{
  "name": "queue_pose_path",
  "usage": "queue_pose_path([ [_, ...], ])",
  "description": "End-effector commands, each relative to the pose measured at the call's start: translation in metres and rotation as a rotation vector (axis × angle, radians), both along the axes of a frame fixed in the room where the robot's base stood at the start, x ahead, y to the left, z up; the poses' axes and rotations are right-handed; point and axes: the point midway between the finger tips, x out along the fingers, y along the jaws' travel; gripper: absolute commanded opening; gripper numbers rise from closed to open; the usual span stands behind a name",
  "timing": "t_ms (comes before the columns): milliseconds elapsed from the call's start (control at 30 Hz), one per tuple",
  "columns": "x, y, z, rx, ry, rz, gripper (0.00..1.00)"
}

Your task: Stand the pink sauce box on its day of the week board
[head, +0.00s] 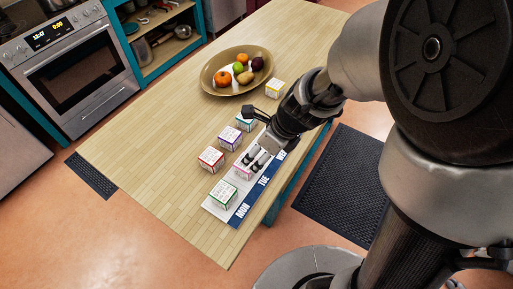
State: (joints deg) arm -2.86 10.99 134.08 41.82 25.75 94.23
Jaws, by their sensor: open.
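The day of the week board (214,207) lies along the table's near right edge, white with a blue strip reading MON, TUE and a partly hidden third label. The pink sauce box (242,173) is upright at the board's TUE row, partly covered by my fingers; its contact with the board is hard to see. My gripper (254,160) is open and points down at the pink box, with its fingertips at or just over the box's top. A green-marked box (222,194) stands on the MON row.
A red box (210,160), a purple box (230,138) and a teal box (245,122) stand on the table beside the board. A yellow box (275,89) and a fruit bowl (207,82) are farther back. The table's left part is clear.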

Motion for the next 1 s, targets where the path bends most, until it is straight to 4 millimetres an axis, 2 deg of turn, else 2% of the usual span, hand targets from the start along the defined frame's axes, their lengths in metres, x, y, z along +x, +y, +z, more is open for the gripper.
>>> queue_pose_path([
  [167,-0.002,-0.002,0.006,-0.003,-0.004,0.009,0.69],
  [267,-0.006,-0.003,0.018,-0.025,-0.044,0.100,0.69],
  [367,-0.020,-0.006,0.047,-0.094,-0.141,0.337,0.69],
  [433,-0.037,-0.011,0.072,-0.177,-0.233,0.574,0.69],
  [600,-0.091,-0.036,0.121,-0.455,-0.417,1.220,0.69],
  [700,-0.122,-0.055,0.139,-0.621,-0.463,1.552,0.69],
  [800,-0.145,-0.072,0.149,-0.753,-0.465,1.809,0.69],
  [900,-0.161,-0.084,0.154,-0.837,-0.448,1.978,0.69],
  [1000,-0.168,-0.091,0.157,-0.879,-0.432,2.066,0.69],
])
